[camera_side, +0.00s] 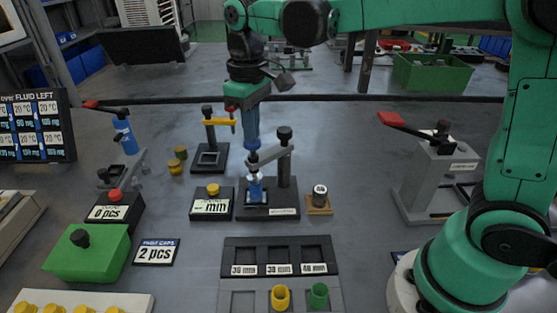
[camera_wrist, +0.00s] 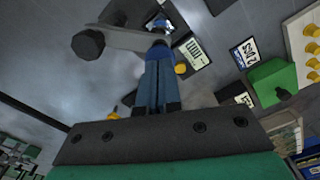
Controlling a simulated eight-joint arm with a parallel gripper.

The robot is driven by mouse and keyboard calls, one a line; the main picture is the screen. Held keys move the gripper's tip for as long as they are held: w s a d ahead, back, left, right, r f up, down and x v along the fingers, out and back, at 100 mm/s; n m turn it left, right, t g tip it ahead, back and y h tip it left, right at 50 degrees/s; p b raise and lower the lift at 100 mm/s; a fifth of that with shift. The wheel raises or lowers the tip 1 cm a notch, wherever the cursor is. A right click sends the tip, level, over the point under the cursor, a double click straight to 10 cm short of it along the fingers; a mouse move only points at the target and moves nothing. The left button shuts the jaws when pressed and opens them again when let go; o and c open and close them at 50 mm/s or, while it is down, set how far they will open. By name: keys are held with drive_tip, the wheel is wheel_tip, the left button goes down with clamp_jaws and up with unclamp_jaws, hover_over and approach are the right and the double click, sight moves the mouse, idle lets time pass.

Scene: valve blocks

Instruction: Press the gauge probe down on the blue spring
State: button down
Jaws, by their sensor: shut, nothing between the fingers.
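The gauge stand (camera_side: 284,165) has a black base, a dark post and a grey arm (camera_side: 270,154) reaching left. The gauge probe (camera_side: 253,165) hangs from that arm's left end. A blue part, seemingly the blue spring (camera_side: 255,188), stands upright under the probe on the base. My gripper (camera_side: 252,148) points down with its blue fingers shut and empty, right over the probe's top. I cannot tell whether the tips touch it. In the wrist view the closed fingertips (camera_wrist: 158,50) lie at the grey arm's end (camera_wrist: 130,38) and hide most of the probe.
A "mm" display (camera_side: 212,204) stands left of the gauge. A small fixture (camera_side: 319,199) stands right of it. A labelled tray (camera_side: 280,255) lies in front, and a stand with a yellow lever (camera_side: 209,150) is behind left. A red-handled press (camera_side: 436,165) is at right.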

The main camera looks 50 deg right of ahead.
drive_tip(key=shift+f, duration=0.85)
idle(0.7)
drive_tip(key=shift+r, duration=1.65)
drive_tip(key=shift+s+d, duration=0.1)
drive_tip(key=shift+s, duration=0.05)
drive_tip(key=s+d+f+m+t, duration=0.3)
drive_tip(key=s+t, duration=0.4)
drive_tip(key=s, duration=0.1)
drive_tip(key=shift+s+d+f, duration=0.15)
drive_tip(key=shift+d+f, duration=0.2)
drive_tip(key=shift+f, duration=0.05)
